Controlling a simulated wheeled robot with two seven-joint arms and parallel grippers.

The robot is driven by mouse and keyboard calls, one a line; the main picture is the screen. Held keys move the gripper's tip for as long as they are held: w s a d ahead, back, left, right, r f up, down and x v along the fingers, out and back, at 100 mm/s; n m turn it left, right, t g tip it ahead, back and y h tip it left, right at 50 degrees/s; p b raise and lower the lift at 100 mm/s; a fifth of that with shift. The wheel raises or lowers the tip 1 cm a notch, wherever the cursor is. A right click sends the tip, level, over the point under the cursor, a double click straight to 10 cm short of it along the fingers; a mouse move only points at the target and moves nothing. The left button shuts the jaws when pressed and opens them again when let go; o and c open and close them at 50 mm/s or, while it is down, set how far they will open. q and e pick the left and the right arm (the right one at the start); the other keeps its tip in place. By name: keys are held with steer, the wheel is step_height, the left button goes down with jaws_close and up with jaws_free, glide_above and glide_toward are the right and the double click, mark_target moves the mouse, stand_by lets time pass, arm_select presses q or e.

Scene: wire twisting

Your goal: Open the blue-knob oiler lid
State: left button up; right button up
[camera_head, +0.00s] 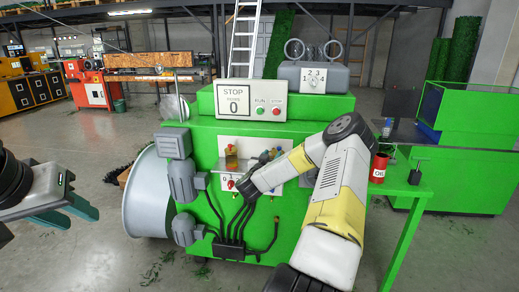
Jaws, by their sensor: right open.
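An oiler with an amber body (231,159) stands on the pale panel (236,144) on the front of the green machine. Small green and bluish parts show just right of it, too small and crowded to tell whether a blue knob is among them. My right gripper (264,158) is in front of this panel, right of the amber oiler, partly hidden by its own wrist; it is open. I cannot tell whether it touches a lid. My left gripper (72,212) is far to the left, away from the machine, with its two teal fingers apart and empty.
Black cables (234,232) and grey motors (182,180) are below and left. A red can (379,167) stands on the green side table (407,187). Floor at left is open.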

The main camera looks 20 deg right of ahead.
mark_target(279, 148)
steer(key=shift+d+r+h, duration=0.15)
steer(key=shift+d+h, duration=0.15)
steer(key=shift+d, duration=0.4)
steer(key=x, duration=0.7)
steer(key=shift+a, duration=0.1)
jaws_close()
